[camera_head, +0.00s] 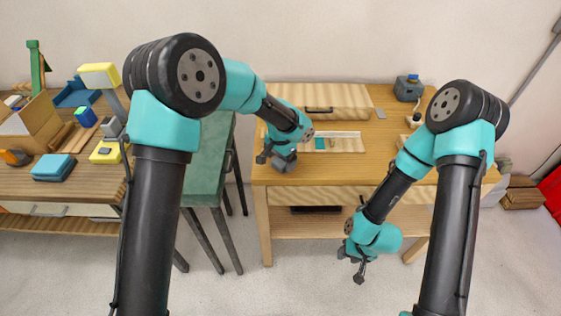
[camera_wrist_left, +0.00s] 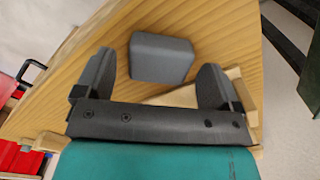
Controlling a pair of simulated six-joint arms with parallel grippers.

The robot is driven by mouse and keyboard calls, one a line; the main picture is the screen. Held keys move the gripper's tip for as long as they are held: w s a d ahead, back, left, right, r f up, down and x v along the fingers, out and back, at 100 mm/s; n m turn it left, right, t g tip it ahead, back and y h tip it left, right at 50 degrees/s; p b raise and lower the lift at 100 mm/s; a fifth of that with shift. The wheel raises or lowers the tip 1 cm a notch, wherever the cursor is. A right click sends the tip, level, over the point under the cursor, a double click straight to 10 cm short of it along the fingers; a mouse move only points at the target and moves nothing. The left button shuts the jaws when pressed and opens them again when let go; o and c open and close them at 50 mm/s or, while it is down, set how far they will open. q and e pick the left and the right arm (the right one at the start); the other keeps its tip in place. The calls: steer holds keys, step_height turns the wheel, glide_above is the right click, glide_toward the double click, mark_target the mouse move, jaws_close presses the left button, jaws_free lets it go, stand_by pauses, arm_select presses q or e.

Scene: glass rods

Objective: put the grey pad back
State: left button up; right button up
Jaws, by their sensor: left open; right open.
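A grey block with rounded edges, which looks like the grey pad (camera_head: 283,163), lies on the wooden table (camera_head: 268,178) near its front left corner. In the left wrist view the grey pad (camera_wrist_left: 162,57) sits just beyond and between the fingertips. My left gripper (camera_head: 273,154) is open above the pad, with the fingers (camera_wrist_left: 157,78) on either side and nothing held. My right gripper (camera_head: 353,269) is open and empty in front of the table, below its top.
A pale tray (camera_head: 345,145) with a teal piece (camera_head: 320,143) lies behind the pad. A wooden drawer box (camera_head: 322,99) stands at the back, beside a flat grey plate (camera_head: 380,113). A green bench (camera_head: 212,160) and a cluttered table are on the left.

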mark_target(281, 161)
arm_select(q)
step_height(281, 161, up, 11)
steer(key=shift+f, duration=0.15)
stand_by(1.7)
